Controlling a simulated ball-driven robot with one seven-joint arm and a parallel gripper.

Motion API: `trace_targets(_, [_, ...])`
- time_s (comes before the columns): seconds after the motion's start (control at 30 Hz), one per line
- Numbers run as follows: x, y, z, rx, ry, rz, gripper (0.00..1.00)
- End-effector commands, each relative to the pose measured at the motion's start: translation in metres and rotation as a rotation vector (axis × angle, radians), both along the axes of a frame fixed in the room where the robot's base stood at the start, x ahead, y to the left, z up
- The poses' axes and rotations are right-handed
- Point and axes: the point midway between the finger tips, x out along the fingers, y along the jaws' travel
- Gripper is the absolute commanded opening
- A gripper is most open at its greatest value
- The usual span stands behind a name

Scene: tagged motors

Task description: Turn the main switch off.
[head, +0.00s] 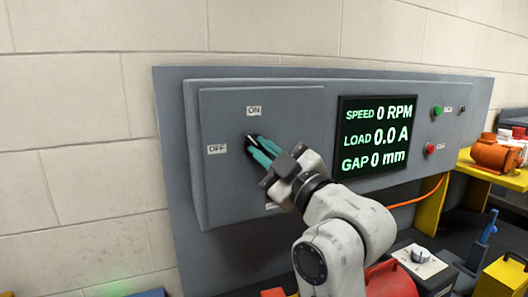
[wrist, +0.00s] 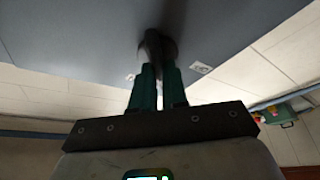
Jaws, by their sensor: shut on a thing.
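The main switch (head: 249,141) is a dark rotary knob on the grey panel door (head: 225,190), left of the display. An ON label (head: 254,111) is above it and an OFF label (head: 217,149) is to its left. My gripper (head: 258,147) reaches in from the lower right, its teal fingers shut on the knob. In the wrist view the dark knob (wrist: 153,45) sits between the fingertips (wrist: 158,72). The fingers cover much of the knob in the head view, so I cannot tell which label it points to.
The display (head: 377,135) reads 0 RPM, 0.0 A and 0 mm. A green button (head: 437,111) and a red button (head: 430,148) are at the panel's right. Orange motors (head: 495,153) rest on a yellow bench at right. Blank wall (head: 85,150) lies left.

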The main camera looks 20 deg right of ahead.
Motion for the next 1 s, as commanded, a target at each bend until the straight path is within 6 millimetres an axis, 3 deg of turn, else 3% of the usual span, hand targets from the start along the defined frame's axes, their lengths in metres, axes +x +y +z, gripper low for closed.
trace_targets(0.6, [0.0001,-0.0005,-0.0011,-0.576,0.001,0.001,0.0])
trace_targets(1.0, [0.0002,0.0005,-0.0011,-0.813,0.002,0.004,0.0])
